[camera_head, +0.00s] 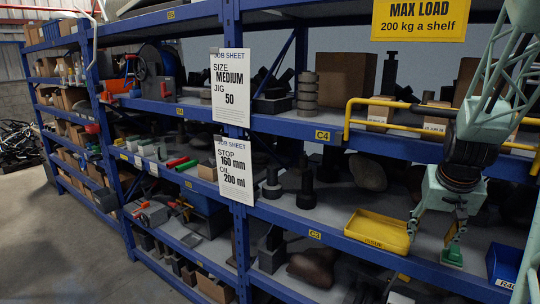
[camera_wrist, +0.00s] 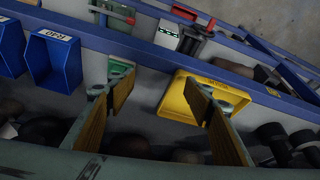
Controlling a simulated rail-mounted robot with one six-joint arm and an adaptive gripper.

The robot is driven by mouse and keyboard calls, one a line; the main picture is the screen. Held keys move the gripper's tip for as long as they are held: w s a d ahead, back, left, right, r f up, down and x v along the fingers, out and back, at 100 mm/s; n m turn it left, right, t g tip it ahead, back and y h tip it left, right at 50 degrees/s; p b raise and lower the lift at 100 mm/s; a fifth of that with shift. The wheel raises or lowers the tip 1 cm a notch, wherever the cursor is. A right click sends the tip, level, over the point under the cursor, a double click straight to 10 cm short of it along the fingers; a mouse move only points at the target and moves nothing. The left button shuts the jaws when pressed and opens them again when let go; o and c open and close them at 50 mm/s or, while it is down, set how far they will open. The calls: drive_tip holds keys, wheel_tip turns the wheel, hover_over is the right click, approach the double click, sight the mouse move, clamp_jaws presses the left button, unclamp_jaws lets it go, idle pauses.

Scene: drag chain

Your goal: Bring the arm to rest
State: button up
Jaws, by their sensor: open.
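My gripper (camera_head: 454,238) hangs below my pale green arm at the right of the head view, in front of the shelving. In the wrist view my gripper (camera_wrist: 160,80) has its two fingers spread well apart, with nothing held between them. A yellow bin (camera_head: 376,231) is to the left of my gripper in the head view; it also shows in the wrist view (camera_wrist: 172,104), partly behind the right finger. A small green object (camera_head: 453,257) shows just below the fingertips; in the wrist view it (camera_wrist: 120,67) is beside the left finger. Whether a finger touches it I cannot tell.
Blue shelving (camera_head: 320,217) fills the view, stocked with dark metal parts and boxes. A blue bin (camera_head: 505,265) is right of my gripper. A yellow rail (camera_head: 400,126) runs along the shelf above, near my arm. Open floor (camera_head: 60,245) is at left.

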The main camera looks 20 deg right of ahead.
drive_tip(key=a+r+n+t+y+b, duration=0.1)
drive_tip(key=a+r+n+b, duration=0.25)
drive_tip(key=a, duration=0.95)
drive_tip(key=a+r+n+b, duration=0.2)
drive_tip(key=a+r, duration=0.2)
drive_tip(key=a, duration=1)
drive_tip(key=s+a+f+n+y+b, duration=0.1)
drive_tip(key=s+a+f+b, duration=0.1)
drive_tip(key=s+a, duration=0.5)
drive_tip(key=s+a+f+n+y+b, duration=0.1)
drive_tip(key=s+a+b, duration=0.3)
drive_tip(key=s+a, duration=0.4)
drive_tip(key=s+f, duration=0.1)
drive_tip(key=s, duration=0.4)
drive_tip(key=shift+s, duration=0.3)
drive_tip(key=shift+o, duration=0.5)
